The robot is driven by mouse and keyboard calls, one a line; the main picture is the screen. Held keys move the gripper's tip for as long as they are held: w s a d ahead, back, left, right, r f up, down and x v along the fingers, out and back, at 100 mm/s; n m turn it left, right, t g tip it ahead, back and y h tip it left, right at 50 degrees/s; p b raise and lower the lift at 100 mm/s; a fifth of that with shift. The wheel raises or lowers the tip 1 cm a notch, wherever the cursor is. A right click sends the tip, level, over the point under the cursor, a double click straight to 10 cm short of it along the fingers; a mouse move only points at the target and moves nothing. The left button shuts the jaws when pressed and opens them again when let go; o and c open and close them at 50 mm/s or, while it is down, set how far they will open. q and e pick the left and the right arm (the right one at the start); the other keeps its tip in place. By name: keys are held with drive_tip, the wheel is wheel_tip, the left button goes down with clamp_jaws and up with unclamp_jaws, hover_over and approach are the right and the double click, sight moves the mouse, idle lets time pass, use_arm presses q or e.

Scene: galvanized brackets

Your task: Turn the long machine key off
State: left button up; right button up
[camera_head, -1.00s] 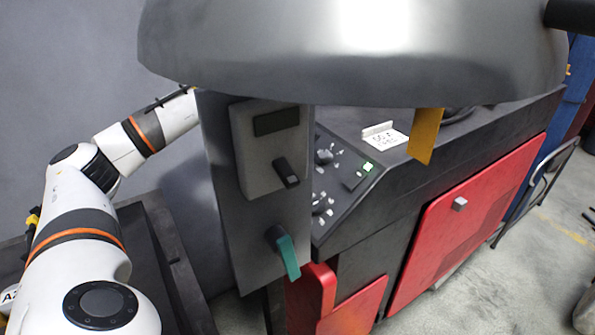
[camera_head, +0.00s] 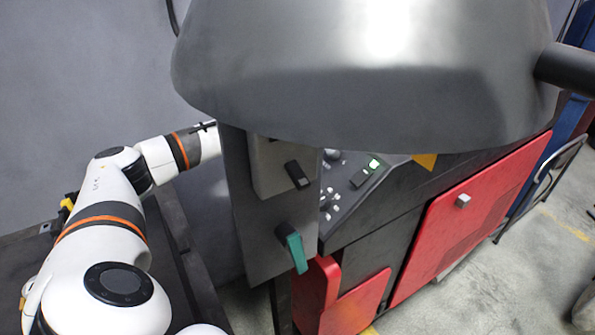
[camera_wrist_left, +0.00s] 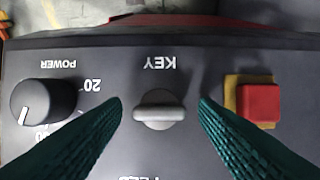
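The key knob (camera_wrist_left: 158,110) is a light grey knob under the printed word KEY on a dark panel (camera_wrist_left: 130,63) in the left wrist view. Its long grip lies crosswise in that picture. My left gripper (camera_wrist_left: 161,101) is open, with one green ribbed finger on each side of the knob. Gaps show between knob and fingertips, so nothing is held. In the head view, my left arm (camera_head: 180,155) reaches behind a grey upright plate (camera_head: 262,235), which hides the gripper and the key. My right gripper is in neither view.
A black POWER dial (camera_wrist_left: 45,102) and a red button (camera_wrist_left: 258,102) on a yellow base flank the key. The upright plate carries a black lever (camera_head: 297,175) and a teal lever (camera_head: 292,248). A large grey dome (camera_head: 360,90) overhangs the machine's controls (camera_head: 345,185).

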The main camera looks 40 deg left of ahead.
use_arm(q)
drive_tip(key=c, duration=0.9)
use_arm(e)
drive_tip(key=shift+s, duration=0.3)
use_arm(q)
drive_tip(key=n+h, duration=0.1)
drive_tip(key=n, duration=0.2)
drive_tip(key=shift+a+n+b, duration=0.15)
drive_tip(key=shift+n+b, duration=0.15)
drive_tip(key=n+h, duration=0.1)
drive_tip(key=n, duration=0.3)
drive_tip(key=shift+a, duration=0.15)
drive_tip(key=n, duration=0.2)
drive_tip(key=n+h+p, duration=0.1)
drive_tip(key=n, duration=0.1)
drive_tip(key=shift+s+a+r+n+t+p, duration=0.1)
drive_tip(key=shift+a+n+t+p, duration=0.05)
drive_tip(key=shift+n+t+p, duration=0.2)
drive_tip(key=n+t+h+p, duration=0.1)
drive_tip(key=n+p, duration=0.1)
drive_tip(key=n, duration=0.2)
drive_tip(key=shift+n, duration=0.25)
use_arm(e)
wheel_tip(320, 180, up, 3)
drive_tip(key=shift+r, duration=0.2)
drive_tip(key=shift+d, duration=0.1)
